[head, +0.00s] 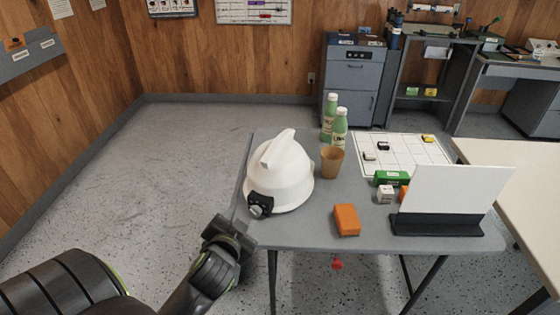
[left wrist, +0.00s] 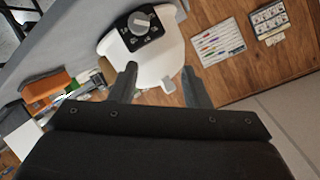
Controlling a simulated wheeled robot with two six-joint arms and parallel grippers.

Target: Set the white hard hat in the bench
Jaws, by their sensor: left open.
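The white hard hat (head: 281,176) sits upright on the left side of the grey table (head: 297,236), with a black knob unit (head: 260,206) on its near side. My left gripper (head: 229,232) is just off the table's left edge, near the hat's knob side. In the left wrist view the hat (left wrist: 150,62) shows beyond the open, empty fingers of the left gripper (left wrist: 160,88). I cannot tell a gap between fingers and hat. My right gripper is not in view. I cannot tell which surface is the bench.
Two green bottles (head: 329,118) and a brown cup (head: 332,161) stand behind the hat. An orange block (head: 346,220), a green box (head: 391,178) and a white board on a black stand (head: 437,223) are to the right. A pale table (head: 516,170) is farther right.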

